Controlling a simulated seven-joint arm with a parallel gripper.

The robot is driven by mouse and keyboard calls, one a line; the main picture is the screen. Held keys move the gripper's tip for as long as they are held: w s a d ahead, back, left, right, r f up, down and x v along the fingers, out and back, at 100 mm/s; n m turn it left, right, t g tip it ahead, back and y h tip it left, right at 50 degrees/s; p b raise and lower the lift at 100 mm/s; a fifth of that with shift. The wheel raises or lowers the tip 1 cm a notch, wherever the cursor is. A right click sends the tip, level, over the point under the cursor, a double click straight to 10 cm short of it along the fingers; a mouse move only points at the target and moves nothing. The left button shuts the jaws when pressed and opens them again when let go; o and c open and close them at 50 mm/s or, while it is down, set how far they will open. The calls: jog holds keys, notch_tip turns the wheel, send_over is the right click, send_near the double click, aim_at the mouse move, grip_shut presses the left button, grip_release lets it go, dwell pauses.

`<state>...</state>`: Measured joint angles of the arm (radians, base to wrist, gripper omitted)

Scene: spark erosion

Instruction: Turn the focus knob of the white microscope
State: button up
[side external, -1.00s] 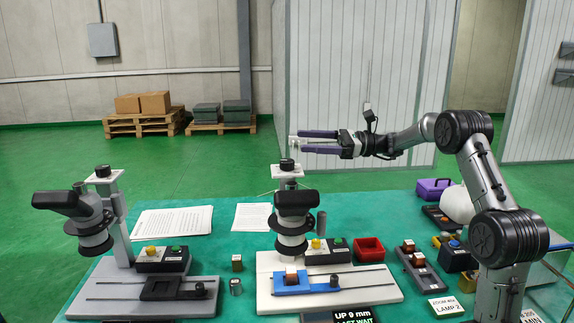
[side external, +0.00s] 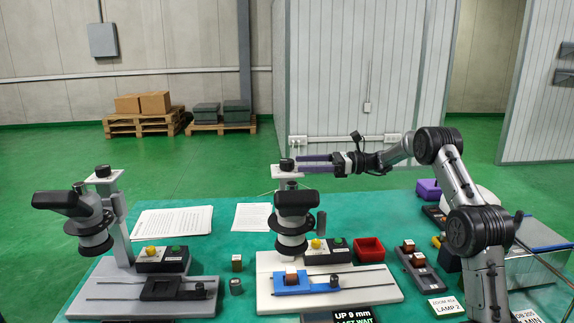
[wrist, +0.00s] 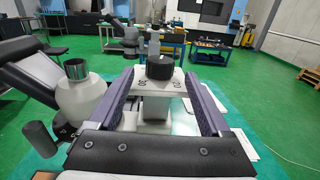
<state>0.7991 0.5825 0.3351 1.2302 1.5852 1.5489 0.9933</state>
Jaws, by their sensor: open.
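The white microscope has a white base (side external: 375,290), a black eyepiece head and an upright white column. Its black focus knob (side external: 287,165) sits on top of the column. In the wrist view the knob (wrist: 160,67) appears ahead, centred between my two finger tips. My gripper (side external: 298,163) is open and empty, reaching level from the right at about knob height. In the side view its tips end just right of the knob, and I see no contact. A blue slide carriage (side external: 320,288) with a copper-coloured block rests on the base.
A similar grey microscope (side external: 95,215) stands at the left. A sign (side external: 353,315) at the front reads "UP 9 mm". A control box (side external: 327,250) and a red tray (side external: 369,249) are behind the base. Paper sheets (side external: 172,221) lie at the back left.

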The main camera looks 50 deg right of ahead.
aim_at(293, 166)
jog(key=x, duration=0.5)
jog(key=shift+w+a, duration=0.2)
jog(key=shift+w, duration=0.05)
jog(key=shift+c, duration=0.2)
grip_shut()
jog(key=shift+m+t+h, duration=0.4)
jog(key=m+t+h, duration=0.1)
jog(key=m+h, duration=0.1)
jog(key=h, duration=0.1)
jog(key=m+t+h, duration=0.2)
jog(key=h, duration=0.1)
jog(key=shift+a, duration=0.1)
jog(key=shift+m+t+h, duration=0.5)
jog(key=shift+m+h, duration=1.4)
jog(key=shift+h, duration=1.1)
